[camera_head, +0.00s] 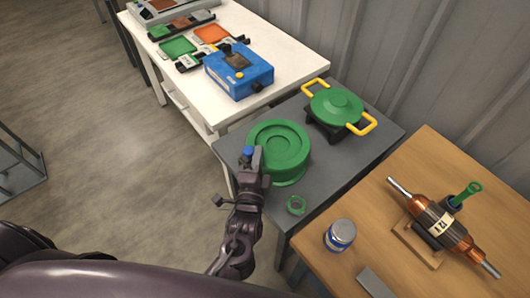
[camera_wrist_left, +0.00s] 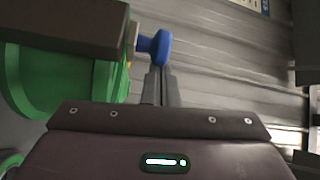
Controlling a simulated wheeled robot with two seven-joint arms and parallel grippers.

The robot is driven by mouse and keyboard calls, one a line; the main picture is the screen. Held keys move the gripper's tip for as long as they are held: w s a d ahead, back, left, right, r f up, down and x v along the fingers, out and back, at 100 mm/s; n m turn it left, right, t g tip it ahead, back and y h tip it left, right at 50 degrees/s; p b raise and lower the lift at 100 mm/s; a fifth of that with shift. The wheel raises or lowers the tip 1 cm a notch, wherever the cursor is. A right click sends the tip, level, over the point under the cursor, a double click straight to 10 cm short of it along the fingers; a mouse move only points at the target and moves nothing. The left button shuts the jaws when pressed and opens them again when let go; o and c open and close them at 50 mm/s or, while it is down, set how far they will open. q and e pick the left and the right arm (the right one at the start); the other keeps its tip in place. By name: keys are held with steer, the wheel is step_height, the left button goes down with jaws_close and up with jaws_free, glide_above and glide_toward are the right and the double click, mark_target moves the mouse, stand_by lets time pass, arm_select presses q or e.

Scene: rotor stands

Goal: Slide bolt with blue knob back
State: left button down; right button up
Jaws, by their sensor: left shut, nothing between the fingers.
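The blue knob (camera_head: 248,151) shows at the left side of the round green housing (camera_head: 284,147) on the grey table. In the left wrist view the blue knob (camera_wrist_left: 157,47) sits on the end of a short pale metal bolt (camera_wrist_left: 132,36), which comes out of a dark block (camera_wrist_left: 60,28). My left gripper (camera_head: 258,158) is shut and empty beside the knob. In the left wrist view its fingertips (camera_wrist_left: 160,72) are right at the knob's lower edge. I cannot tell whether they touch it. My left gripper hides part of the housing in the head view. My right gripper is not in view.
A green pot-like part with yellow handles (camera_head: 337,107) stands behind on the grey table (camera_head: 325,160). A wooden table (camera_head: 450,190) with a rotor (camera_head: 440,225) and a can (camera_head: 340,235) is at right.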

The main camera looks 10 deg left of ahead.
arm_select(q)
steer(key=shift+w+d, duration=0.1)
steer(key=shift+s+a+p, duration=1)
steer(key=shift+s, duration=0.25)
steer(key=shift+f, duration=0.1)
steer(key=s+b, duration=0.2)
steer(key=s, duration=0.5)
steer(key=shift+s+d+f, duration=0.15)
steer(key=shift+s+d, duration=0.2)
steer(key=shift+d, duration=0.1)
